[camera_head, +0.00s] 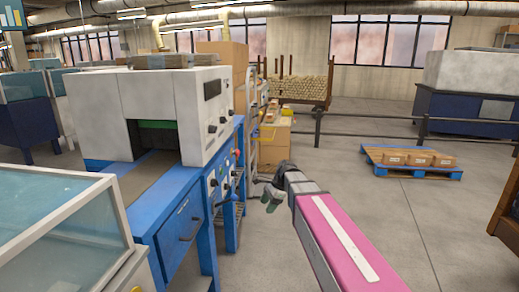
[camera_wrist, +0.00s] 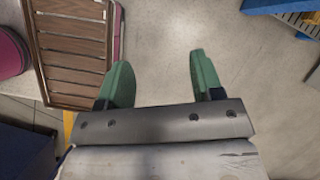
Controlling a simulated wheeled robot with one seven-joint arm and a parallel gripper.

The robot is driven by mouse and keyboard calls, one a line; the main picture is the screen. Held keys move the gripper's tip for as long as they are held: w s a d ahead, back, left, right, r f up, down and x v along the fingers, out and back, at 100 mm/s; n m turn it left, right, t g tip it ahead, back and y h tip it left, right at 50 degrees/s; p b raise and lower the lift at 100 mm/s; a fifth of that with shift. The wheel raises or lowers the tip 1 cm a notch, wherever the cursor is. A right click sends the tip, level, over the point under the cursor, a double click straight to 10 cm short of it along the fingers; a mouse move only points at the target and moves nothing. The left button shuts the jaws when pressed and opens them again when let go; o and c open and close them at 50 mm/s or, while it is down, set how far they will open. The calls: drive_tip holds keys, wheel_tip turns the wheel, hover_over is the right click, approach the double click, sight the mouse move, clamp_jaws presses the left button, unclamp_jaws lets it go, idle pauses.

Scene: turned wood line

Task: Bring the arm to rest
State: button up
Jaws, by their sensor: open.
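My arm (camera_head: 340,250) is pink with a white stripe and reaches forward from the lower right in the head view. My gripper (camera_head: 268,201) is at its end, beside the blue machine frame and over the floor. In the wrist view my gripper (camera_wrist: 160,82) has two green fingers spread wide apart. Nothing is between them but grey floor.
A white and blue machine (camera_head: 150,105) with a conveyor stands at the left. A glass-topped case (camera_head: 60,225) is at the lower left. A blue pallet (camera_head: 410,163) with boxes lies at the right. A slatted wooden rack (camera_wrist: 70,50) shows in the wrist view. Open floor lies right of centre.

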drive_tip(key=s+d+f+n+t+h, duration=0.1)
drive_tip(key=s+d+f+n+h, duration=0.4)
drive_tip(key=s+d+f+n, duration=0.8)
drive_tip(key=s+d, duration=0.1)
drive_tip(key=d, duration=0.2)
drive_tip(key=shift+s+n, duration=0.25)
drive_tip(key=shift+n, duration=0.15)
drive_tip(key=shift+o, duration=0.3)
idle(0.5)
